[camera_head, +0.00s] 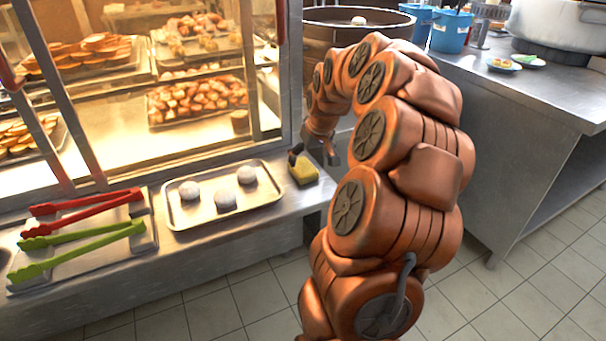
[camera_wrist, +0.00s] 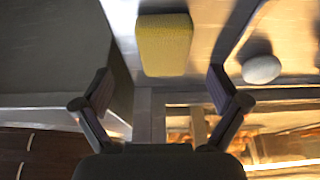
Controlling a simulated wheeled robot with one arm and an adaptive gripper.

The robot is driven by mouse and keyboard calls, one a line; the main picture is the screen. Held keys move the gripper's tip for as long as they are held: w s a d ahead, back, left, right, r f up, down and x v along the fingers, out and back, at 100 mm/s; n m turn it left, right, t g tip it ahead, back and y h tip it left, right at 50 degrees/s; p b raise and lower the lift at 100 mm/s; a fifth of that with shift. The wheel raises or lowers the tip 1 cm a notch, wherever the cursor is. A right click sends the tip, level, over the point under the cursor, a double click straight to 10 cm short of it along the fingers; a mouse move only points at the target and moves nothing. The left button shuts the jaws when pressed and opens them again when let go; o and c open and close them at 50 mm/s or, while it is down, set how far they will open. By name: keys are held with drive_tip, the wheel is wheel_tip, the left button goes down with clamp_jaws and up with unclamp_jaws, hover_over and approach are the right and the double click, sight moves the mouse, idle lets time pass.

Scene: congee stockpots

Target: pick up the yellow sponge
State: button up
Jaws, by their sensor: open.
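The yellow sponge (camera_head: 303,171) lies on the steel counter ledge, just right of a tray, in the head view. In the wrist view the sponge (camera_wrist: 164,44) shows at the top middle, ahead of the fingertips and roughly between their lines. My gripper (camera_wrist: 162,88) is open and empty, its two fingers spread wide. In the head view my gripper (camera_head: 318,157) is beside the sponge, close to the display case corner and partly hidden by my arm. The sponge is apart from the fingers in the wrist view.
A metal tray (camera_head: 270,196) with 3 pale round buns sits left of the sponge. Red tongs (camera_head: 85,208) and green tongs (camera_head: 75,246) lie further left. The glass display case (camera_head: 130,140) stands behind. A steel table (camera_head: 500,110) with blue containers (camera_head: 449,32) is at right.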

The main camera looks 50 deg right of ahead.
sight(304, 166)
drive_tip(key=shift+w+b+x, duration=0.25)
drive_tip(key=shift+b+x, duration=0.15)
drive_tip(key=shift+x, duration=1.05)
drive_tip(key=shift+w+b+x, duration=0.2)
drive_tip(key=shift+b+x, duration=0.15)
drive_tip(key=shift+x, duration=1.1)
drive_tip(key=shift+a+r, duration=0.1)
drive_tip(key=shift+r, duration=0.1)
drive_tip(key=shift+f, duration=0.25)
drive_tip(key=c, duration=1.2)
drive_tip(key=shift+r+p, duration=0.65)
drive_tip(key=shift+r, duration=1.45)
drive_tip(key=s+a, duration=0.3)
drive_tip(key=a, duration=0.1)
drive_tip(key=s+a+p, duration=0.1)
drive_tip(key=s+a, duration=0.2)
drive_tip(key=a, duration=0.1)
drive_tip(key=s+a+r+p, duration=0.1)
drive_tip(key=s+a, duration=0.2)
drive_tip(key=a, duration=0.2)
drive_tip(key=shift+s+r, duration=0.15)
drive_tip(key=shift+s, duration=0.05)
